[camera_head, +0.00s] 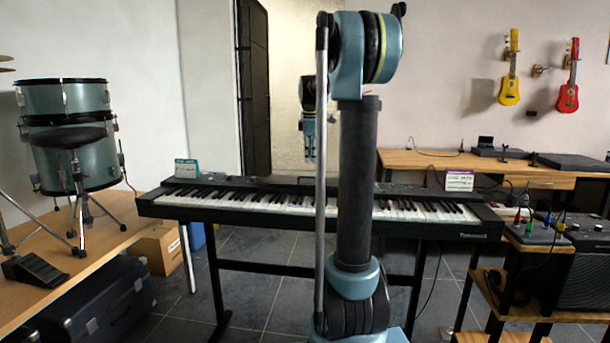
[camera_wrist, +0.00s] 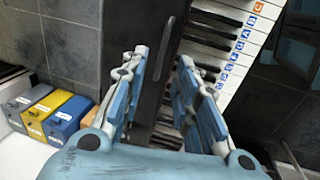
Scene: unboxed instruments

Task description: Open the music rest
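The black digital piano (camera_head: 270,205) stands on its stand across the middle of the head view. Its dark top panel (camera_wrist: 150,105) runs beside the keys in the wrist view, with a thin raised or slotted strip (camera_wrist: 163,48) along it. No raised music rest shows; I cannot tell its exact outline on the panel. My gripper (camera_head: 309,152) hangs downward above the back of the piano, partly hidden by my arm. In the wrist view, my gripper (camera_wrist: 162,62) has its fingers apart on either side of the panel, with nothing visible between them. I cannot tell whether it touches the panel.
A green card (camera_head: 186,168) and a purple-topped card (camera_head: 459,180) stand at the piano's back. Drums (camera_head: 65,98) are at left, a wooden desk (camera_head: 420,160) behind right. Grey, yellow (camera_wrist: 70,117) and blue boxes sit below. A shelf with gear (camera_head: 540,235) is at right.

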